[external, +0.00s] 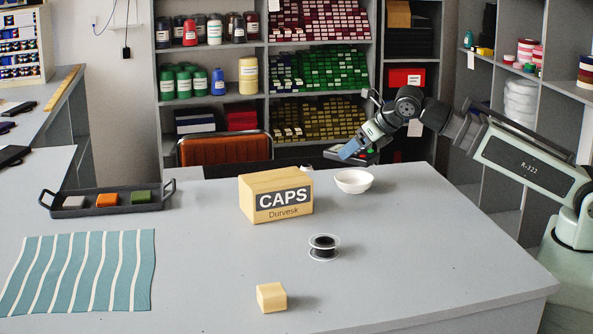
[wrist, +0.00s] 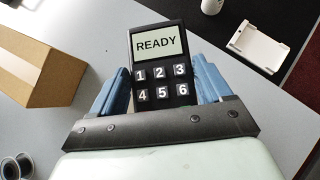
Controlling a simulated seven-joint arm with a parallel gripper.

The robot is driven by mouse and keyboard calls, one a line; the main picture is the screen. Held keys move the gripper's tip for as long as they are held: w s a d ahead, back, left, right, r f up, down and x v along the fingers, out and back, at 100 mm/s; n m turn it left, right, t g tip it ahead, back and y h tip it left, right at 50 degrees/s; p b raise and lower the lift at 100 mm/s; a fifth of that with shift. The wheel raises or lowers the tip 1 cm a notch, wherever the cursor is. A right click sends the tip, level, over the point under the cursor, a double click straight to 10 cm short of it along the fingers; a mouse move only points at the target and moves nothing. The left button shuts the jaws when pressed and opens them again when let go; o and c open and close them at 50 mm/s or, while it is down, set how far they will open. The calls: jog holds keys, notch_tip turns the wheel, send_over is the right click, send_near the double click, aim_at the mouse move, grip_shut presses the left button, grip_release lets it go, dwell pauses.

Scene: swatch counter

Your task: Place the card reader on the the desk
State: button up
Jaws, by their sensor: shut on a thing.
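My gripper (wrist: 160,88) is shut on the card reader (wrist: 158,45), a dark handset with a screen reading READY and number keys. Its blue fingers press on the reader's two sides. In the external view my gripper (external: 351,150) is above the far edge of the grey desk (external: 400,260), behind the white bowl. The card reader (external: 333,154) is held there, partly hidden by a blue finger. It appears clear of the desk top.
A CAPS box (external: 275,197), a white bowl (external: 354,181), a black spool (external: 323,247) and a wooden block (external: 271,297) stand on the desk. A tray (external: 107,200) and striped cloth (external: 80,272) lie left. The right front is clear. A white holder (wrist: 257,47) lies beyond the desk.

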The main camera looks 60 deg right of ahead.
jog(key=w+d+f+m+h, duration=0.1)
jog(key=d+m+h, duration=0.1)
jog(key=d, duration=1.4)
jog(key=shift+w+d+f+m, duration=0.2)
jog(key=shift+w+f+m, duration=0.2)
jog(key=shift+m, duration=0.1)
notch_tip(320, 180, up, 11)
jog(key=s+a+n+y, duration=0.1)
jog(key=s+a, duration=0.2)
jog(key=a, duration=1.2)
jog(key=s+a+n+y, duration=0.1)
jog(key=s+a, duration=0.2)
jog(key=a, duration=1.1)
jog(key=s+a+n, duration=0.1)
jog(key=s+a, duration=0.1)
jog(key=a, duration=1.3)
jog(key=shift+s+d+f, duration=0.1)
jog(key=shift+d+f, duration=0.1)
jog(key=shift+f, duration=3.75)
jog(key=shift+s+d+f, duration=0.1)
jog(key=shift+d+f, duration=0.05)
jog(key=shift+f, duration=3.75)
jog(key=shift+f, duration=0.1)
